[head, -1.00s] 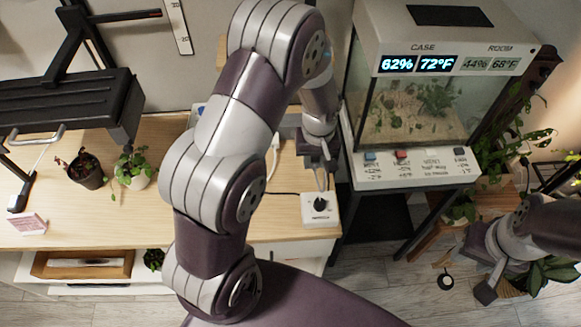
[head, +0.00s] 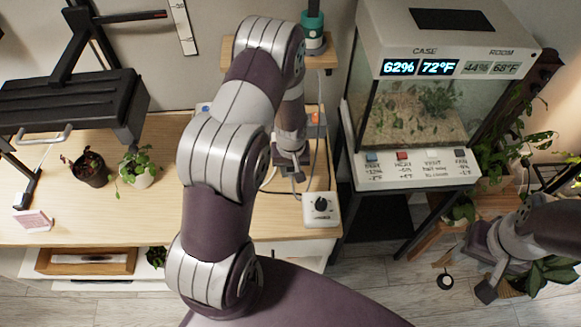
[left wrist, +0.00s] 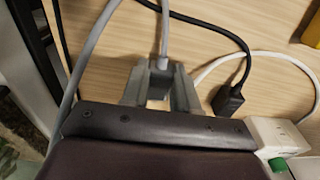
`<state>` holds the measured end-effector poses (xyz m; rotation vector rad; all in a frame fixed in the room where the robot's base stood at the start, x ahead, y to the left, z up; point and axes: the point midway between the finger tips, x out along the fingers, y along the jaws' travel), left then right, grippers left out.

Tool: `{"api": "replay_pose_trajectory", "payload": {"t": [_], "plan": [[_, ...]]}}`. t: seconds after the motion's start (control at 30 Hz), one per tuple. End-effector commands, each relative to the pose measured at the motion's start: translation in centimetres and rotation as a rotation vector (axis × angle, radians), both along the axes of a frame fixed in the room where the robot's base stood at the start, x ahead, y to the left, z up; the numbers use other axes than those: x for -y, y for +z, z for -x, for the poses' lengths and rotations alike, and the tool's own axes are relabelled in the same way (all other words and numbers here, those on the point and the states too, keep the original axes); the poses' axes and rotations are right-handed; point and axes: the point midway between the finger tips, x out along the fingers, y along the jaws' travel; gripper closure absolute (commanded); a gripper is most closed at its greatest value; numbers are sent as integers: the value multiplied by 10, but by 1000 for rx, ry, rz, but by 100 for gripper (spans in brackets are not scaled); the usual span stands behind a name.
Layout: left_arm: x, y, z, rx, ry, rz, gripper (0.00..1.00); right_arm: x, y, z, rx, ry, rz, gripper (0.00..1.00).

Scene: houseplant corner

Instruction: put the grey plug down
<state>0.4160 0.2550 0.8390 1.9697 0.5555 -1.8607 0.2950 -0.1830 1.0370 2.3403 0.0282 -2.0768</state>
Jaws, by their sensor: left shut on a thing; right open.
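My left gripper (head: 296,172) is low over the wooden bench, just left of a white dial box. In the left wrist view, its two grey fingers (left wrist: 157,90) are shut on the grey plug (left wrist: 160,80), whose grey cable runs up out of the picture. Bare wood shows beyond the plug; I cannot tell whether it touches the bench. In the head view the plug is too small and hidden to make out. My right gripper (head: 470,274) is open and empty at the lower right, above the floor.
The white dial box (head: 321,209) sits at the bench's right edge, near the glass case (head: 415,110).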

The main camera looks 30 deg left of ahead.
Motion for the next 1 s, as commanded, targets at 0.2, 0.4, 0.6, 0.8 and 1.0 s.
{"api": "replay_pose_trajectory", "payload": {"t": [0.2, 0.4, 0.6, 0.8, 1.0], "plan": [[0, -3, 0, 1, 0, -1, 46, 0, -3, 0, 0, 0, 0, 57], [0, -3, 0, 0, 0, 0, 46, 0, -3, 0, 0, 0, 0, 57], [0, 12, 0, 1, 0, -1, 46, 0, 10, 0, 0, 0, 0, 57], [1, 51, 1, 6, 1, -1, 46, 0, -1, 0, 0, 0, 0, 57], [3, 102, 4, 5, 0, -1, 46, 0, -5, 0, 0, 0, 0, 57]]}}
